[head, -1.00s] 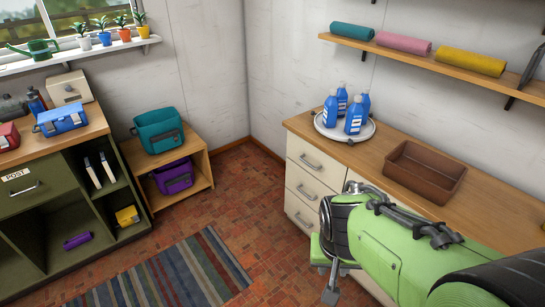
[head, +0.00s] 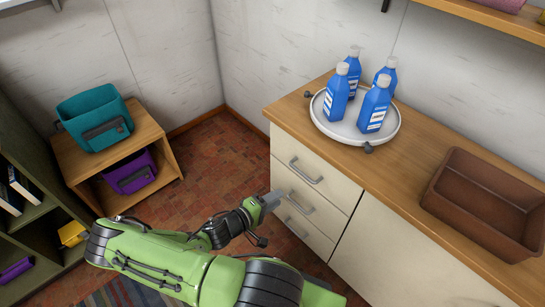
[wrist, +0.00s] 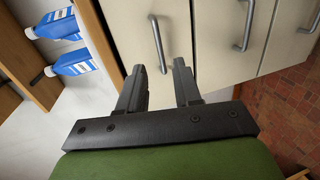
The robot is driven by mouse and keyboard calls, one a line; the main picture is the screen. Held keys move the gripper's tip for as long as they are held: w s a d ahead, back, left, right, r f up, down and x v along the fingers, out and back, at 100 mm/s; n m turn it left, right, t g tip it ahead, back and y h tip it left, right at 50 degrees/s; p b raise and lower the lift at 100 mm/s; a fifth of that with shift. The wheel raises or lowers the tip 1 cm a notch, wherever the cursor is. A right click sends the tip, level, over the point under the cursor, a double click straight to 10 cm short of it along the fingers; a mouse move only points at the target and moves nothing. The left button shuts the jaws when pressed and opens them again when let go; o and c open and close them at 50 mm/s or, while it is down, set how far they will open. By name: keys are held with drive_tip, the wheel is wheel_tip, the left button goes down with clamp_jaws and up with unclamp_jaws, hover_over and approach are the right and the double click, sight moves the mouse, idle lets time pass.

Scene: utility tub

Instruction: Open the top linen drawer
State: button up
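The top linen drawer (head: 312,168) is the uppermost of three cream drawer fronts under the wooden counter, and it is shut. Its grey bar handle (head: 306,172) also shows in the wrist view (wrist: 158,45). My gripper (head: 277,198) is in front of the drawers, a little left of and below the top handle in the head view. In the wrist view my gripper's two fingers (wrist: 159,68) are apart, with the handle showing in the gap between them and its near end close to the tips. Contact with the handle cannot be told.
A white round tray (head: 330,128) with several blue bottles (head: 374,105) stands on the counter above the drawers. A brown bin (head: 485,200) sits farther right. A low wooden shelf (head: 165,150) with teal and purple bags stands left. Floor between is clear.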

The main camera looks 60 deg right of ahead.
sight(306, 175)
drive_tip(key=b+x, duration=0.1)
drive_tip(key=x, duration=0.4)
drive_tip(key=b+x, duration=0.1)
drive_tip(key=x, duration=0.4)
drive_tip(key=w+b+x, duration=0.1)
drive_tip(key=x, duration=0.5)
drive_tip(key=shift+s+d+r, duration=0.1)
drive_tip(key=shift+d+r, duration=0.2)
drive_tip(key=shift+d, duration=0.05)
clamp_jaws()
